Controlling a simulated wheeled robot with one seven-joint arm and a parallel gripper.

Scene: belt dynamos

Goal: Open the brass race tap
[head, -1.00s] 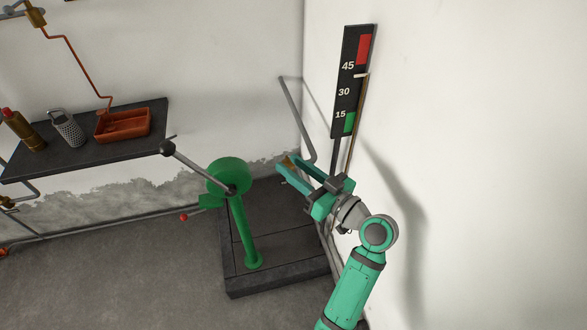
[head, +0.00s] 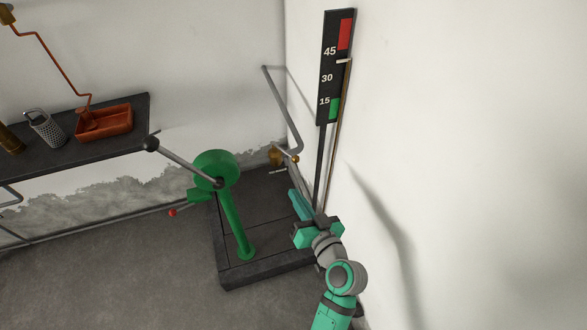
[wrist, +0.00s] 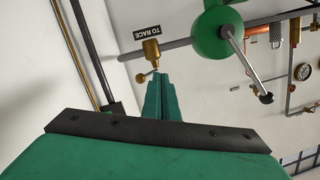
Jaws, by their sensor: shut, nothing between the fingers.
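The brass race tap (head: 277,156) sits on a grey pipe by the wall corner, with a small brass knob (head: 295,159) on its right. In the wrist view the tap (wrist: 151,49) hangs beside a black label reading TO RACE (wrist: 147,31), and its short handle ends in a round knob (wrist: 141,78). My gripper (head: 293,192) is shut and empty, in front of and below the tap in the head view. In the wrist view my gripper's closed fingertips (wrist: 160,76) are just right of the knob; whether they touch it I cannot tell.
A green machine (head: 215,170) with a black-knobbed lever (head: 151,143) stands on a dark plinth (head: 265,272) to the left. A gauge board (head: 334,70) marked 15, 30, 45 is on the right wall, with rods below it. A shelf (head: 120,150) holds a red tray (head: 104,121).

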